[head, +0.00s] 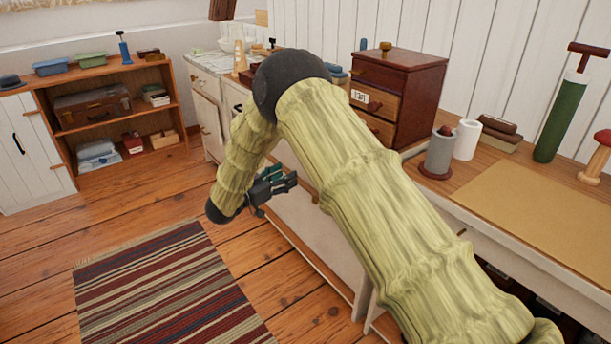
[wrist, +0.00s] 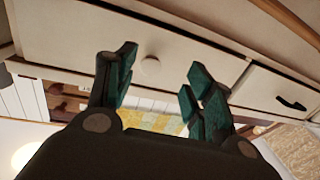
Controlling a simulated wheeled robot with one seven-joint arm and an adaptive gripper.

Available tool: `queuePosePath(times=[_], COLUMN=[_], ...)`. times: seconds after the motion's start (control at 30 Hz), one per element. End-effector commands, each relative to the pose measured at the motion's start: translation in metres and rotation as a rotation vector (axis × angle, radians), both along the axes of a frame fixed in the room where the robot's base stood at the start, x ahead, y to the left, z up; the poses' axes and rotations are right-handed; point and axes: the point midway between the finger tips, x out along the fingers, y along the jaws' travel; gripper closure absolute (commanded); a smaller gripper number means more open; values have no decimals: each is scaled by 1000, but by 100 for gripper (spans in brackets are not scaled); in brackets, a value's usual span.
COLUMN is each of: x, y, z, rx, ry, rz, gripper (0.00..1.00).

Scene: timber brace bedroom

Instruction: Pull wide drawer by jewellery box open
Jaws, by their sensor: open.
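The jewellery box (head: 420,72) is a dark red-brown chest with small lighter drawer fronts, standing on the white cabinet in the head view. My arm hides much of the cabinet front there. My gripper (head: 283,179) is low in front of the cabinet. It also shows in the wrist view (wrist: 162,70), open and empty, with the knob seen between its two green fingers. The gap from fingertips to knob is hard to judge.
A narrower drawer with a black handle (wrist: 291,103) adjoins at right in the wrist view. A grey cylinder (head: 439,155) and a white cylinder (head: 466,139) stand on the worktop. A striped rug (head: 165,290) and open wooden floor lie left of my arm.

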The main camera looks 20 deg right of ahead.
Motion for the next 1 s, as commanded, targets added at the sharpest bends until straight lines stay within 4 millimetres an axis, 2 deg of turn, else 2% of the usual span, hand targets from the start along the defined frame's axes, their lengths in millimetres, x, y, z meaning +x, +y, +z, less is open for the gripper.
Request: queuePosePath(times=[0.2,0.37,0.8,1.0], x=[4,5,28,36], y=[15,9,-53,-76], z=[20,24,23,24], rx=[10,13,12,13], ry=[-42,-44,-46,-44], rz=[-124,-144,-142,-142], gripper=[47,47,47,47])
